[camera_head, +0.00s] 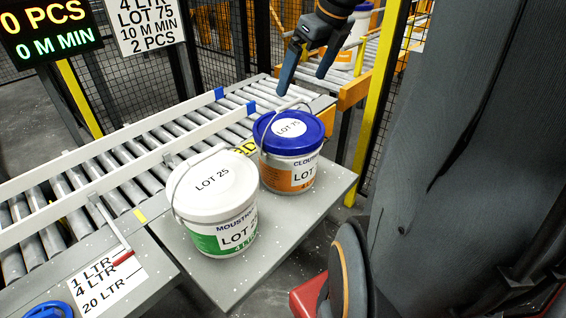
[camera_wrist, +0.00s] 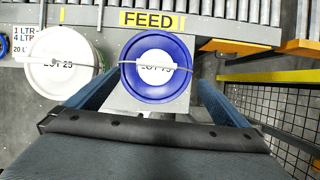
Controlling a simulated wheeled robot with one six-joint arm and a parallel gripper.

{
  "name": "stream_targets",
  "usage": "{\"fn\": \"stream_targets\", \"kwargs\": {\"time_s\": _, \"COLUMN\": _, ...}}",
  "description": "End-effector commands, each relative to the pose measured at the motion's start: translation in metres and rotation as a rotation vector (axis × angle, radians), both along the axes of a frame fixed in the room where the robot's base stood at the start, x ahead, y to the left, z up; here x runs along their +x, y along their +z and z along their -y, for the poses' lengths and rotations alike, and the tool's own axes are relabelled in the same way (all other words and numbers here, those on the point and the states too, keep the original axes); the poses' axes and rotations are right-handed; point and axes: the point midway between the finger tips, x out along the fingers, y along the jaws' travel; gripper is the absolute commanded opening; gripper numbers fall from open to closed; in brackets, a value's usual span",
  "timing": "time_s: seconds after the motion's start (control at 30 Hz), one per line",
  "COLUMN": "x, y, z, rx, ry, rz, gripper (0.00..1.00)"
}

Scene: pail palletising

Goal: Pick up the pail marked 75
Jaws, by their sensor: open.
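The pail marked 75 (camera_head: 290,150) has a blue lid, a white body and an orange band. It stands upright at the right part of the grey table, beside the roller conveyor. Its blue lid with a white label (camera_wrist: 157,66) shows in the wrist view, with the wire handle lying across it. My gripper (camera_head: 305,72) is open and empty, above the pail and beyond it in the head view. In the wrist view its blue fingers (camera_wrist: 158,95) lie left and right of the lid's near side. I cannot tell the height gap from the wrist view.
A white pail marked LOT 25 (camera_head: 213,205) with a green band stands close to the left; its lid shows in the wrist view (camera_wrist: 62,62). The roller conveyor (camera_head: 120,165) with white rails runs behind. A yellow post (camera_head: 378,100) and mesh fence stand to the right.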

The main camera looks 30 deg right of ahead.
Motion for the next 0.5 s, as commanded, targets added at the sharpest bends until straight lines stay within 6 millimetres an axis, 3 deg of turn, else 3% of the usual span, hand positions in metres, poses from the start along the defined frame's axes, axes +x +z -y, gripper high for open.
{"fn": "stream_targets", "kwargs": {"time_s": 0.5, "x": 0.025, "y": -0.056, "z": -0.018, "rx": 0.001, "ry": 0.018, "rz": -0.003, "gripper": 1.0}}
